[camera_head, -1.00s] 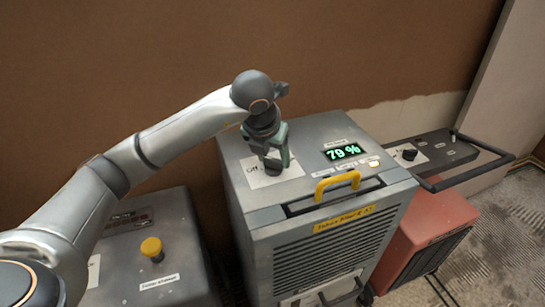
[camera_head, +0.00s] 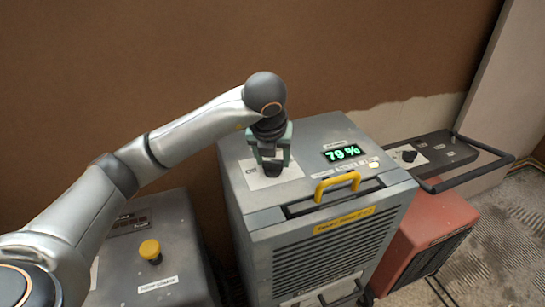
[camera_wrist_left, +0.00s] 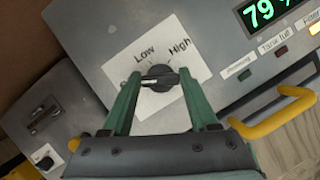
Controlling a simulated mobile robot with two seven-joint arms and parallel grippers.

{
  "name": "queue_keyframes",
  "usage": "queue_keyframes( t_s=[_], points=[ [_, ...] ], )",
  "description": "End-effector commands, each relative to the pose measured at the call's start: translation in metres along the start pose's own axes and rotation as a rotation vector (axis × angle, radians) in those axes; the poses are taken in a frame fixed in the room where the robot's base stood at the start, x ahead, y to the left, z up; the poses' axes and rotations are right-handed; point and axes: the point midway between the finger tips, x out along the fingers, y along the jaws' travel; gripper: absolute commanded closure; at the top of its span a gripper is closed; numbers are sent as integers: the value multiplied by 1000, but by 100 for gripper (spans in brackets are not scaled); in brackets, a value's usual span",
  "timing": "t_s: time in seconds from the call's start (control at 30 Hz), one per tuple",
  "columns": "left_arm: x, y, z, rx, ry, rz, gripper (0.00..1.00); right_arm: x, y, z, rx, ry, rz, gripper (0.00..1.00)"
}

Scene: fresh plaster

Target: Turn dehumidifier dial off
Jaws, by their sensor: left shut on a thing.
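The dehumidifier (camera_head: 325,215) is a grey box with a green "79 %" display (camera_head: 344,153) on its top. Its dark dial (camera_wrist_left: 161,79) sits on a white label (camera_wrist_left: 180,47) marked "Low" and "High"; a further mark at the left is mostly hidden by a finger. My left gripper (camera_head: 271,168) comes down from above onto the dial. In the left wrist view its two green fingers stand on either side of the knob's bar, shut on it. The bar lies roughly level in that view. My right gripper is not in view.
A yellow handle (camera_head: 337,186) rises at the dehumidifier's front edge. A grey unit with a yellow button (camera_head: 150,249) stands at the left. A red machine (camera_head: 432,235) and a dark panel with a knob (camera_head: 409,155) are at the right. A brown wall is close behind.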

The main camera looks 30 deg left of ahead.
Motion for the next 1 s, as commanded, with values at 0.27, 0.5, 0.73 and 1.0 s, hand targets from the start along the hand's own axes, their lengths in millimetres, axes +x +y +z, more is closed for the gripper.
queue_keyframes(
  t_s=[0.27,0.5,0.73,1.0],
  points=[
    [0,0,0,-2,-1,0,11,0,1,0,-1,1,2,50],
    [0,0,0,-1,-1,0,10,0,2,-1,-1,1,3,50],
    [-24,0,1,1,-5,-3,10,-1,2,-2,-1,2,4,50],
    [-87,0,3,0,-8,0,10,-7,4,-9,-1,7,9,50]
  ],
)
